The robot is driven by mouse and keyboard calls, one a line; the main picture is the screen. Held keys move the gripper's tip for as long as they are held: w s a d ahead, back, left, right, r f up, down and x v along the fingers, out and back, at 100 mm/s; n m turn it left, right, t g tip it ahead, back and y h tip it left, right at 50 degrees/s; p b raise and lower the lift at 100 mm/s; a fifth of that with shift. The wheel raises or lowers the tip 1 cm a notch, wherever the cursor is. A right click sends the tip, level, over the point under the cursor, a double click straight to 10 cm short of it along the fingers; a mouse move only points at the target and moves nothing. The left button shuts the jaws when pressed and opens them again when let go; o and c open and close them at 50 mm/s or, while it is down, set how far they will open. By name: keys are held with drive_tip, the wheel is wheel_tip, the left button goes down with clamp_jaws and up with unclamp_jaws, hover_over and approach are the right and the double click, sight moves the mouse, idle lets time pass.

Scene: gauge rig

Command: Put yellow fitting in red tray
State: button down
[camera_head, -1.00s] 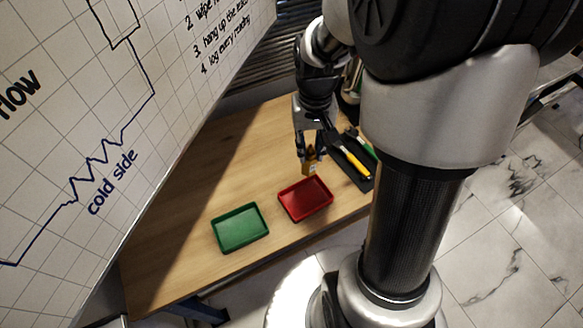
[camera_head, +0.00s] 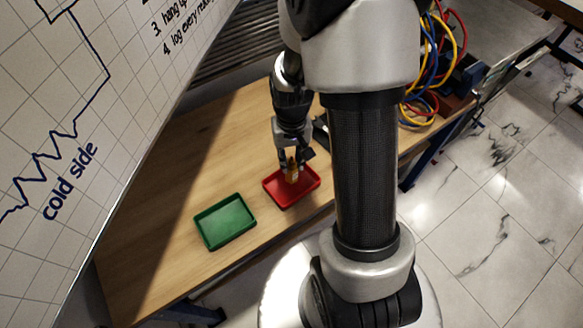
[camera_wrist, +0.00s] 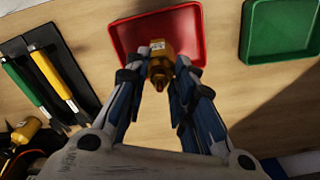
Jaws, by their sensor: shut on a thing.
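The yellow fitting (camera_wrist: 160,66) is brass-coloured with a small white label. My gripper (camera_head: 292,172) is shut on it, with a finger on each side. In the head view the fitting (camera_head: 292,170) shows between the fingers, over the red tray. The red tray (camera_head: 308,186) lies on the wooden table, and its far part is hidden behind my gripper. In the wrist view the red tray (camera_wrist: 125,35) is behind the fitting. I cannot tell whether the fitting touches the tray floor.
A green tray (camera_head: 226,222) sits left of the red one in the head view. In the wrist view a black holder (camera_wrist: 52,66) with yellow- and green-handled tools lies at the left. Cables (camera_head: 440,65) hang at the back right. Bare table lies left of the trays.

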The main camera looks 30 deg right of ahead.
drive_tip(key=shift+f+b, duration=0.65)
drive_tip(key=shift+f, duration=1.35)
drive_tip(key=shift+f, duration=0.2)
drive_tip(key=c, duration=1.3)
unclamp_jaws()
drive_tip(key=shift+c, duration=0.2)
wheel_tip(320, 180, up, 12)
drive_tip(key=p, duration=0.4)
drive_tip(key=shift+r, duration=0.2)
wheel_tip(320, 180, up, 7)
drive_tip(key=n+t, duration=0.1)
hover_over(292, 167)
drive_tip(key=a, duration=0.2)
drive_tip(key=s+a+r+n+t, duration=0.3)
drive_tip(key=s+a+r, duration=0.5)
drive_tip(key=s+r, duration=0.3)
drive_tip(key=shift+s+r+t, duration=0.25)
drive_tip(key=shift+s+t, duration=0.05)
drive_tip(key=shift+s, duration=0.35)
